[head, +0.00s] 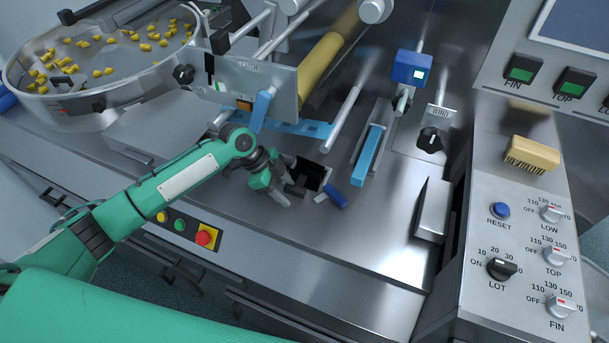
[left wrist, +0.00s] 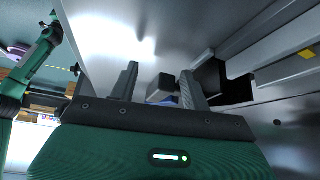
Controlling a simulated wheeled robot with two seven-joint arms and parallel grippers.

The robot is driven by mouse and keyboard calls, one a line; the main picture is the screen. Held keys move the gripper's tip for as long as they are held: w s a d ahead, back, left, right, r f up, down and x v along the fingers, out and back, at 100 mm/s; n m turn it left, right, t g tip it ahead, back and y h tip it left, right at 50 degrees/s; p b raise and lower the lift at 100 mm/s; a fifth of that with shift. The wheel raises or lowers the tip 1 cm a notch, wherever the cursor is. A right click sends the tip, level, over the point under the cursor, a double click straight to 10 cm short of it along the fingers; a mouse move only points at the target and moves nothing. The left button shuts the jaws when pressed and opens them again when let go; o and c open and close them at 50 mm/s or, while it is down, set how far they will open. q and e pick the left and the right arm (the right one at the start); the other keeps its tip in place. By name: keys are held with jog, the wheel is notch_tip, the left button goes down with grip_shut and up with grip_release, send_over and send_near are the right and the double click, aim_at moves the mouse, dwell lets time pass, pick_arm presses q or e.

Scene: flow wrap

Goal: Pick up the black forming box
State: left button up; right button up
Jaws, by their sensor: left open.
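The black forming box (head: 310,174) sits on the steel deck near the middle of the head view, its dark open top facing up. A short blue handle (head: 335,196) sticks out on its near right side. My left gripper (head: 287,191) is just left of the box, low over the deck, open. In the left wrist view the two fingers (left wrist: 160,82) stand apart, with a small dark block (left wrist: 161,86) showing between them. The black box (left wrist: 232,82) shows there right of the right finger, partly hidden by it. My right gripper is not in view.
A blue strip (head: 300,128) and a metal plate (head: 255,82) stand behind the gripper. A blue bar (head: 367,155) lies right of the box. A round bowl of yellow pieces (head: 45,87) is at the upper left. Bare deck lies in front and to the right.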

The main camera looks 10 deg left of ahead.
aim_at(299, 190)
pick_arm(q)
jog(key=d+p, duration=0.1)
jog(key=d, duration=0.3)
jog(key=shift+d+r+p, duration=0.15)
jog(key=shift+r+p, duration=0.05)
jog(key=shift+p, duration=0.15)
jog(key=shift+d+f+p, duration=0.35)
jog(key=shift+f, duration=0.2)
jog(key=shift+a+f, duration=0.1)
jog(key=shift+f, duration=0.05)
grip_shut()
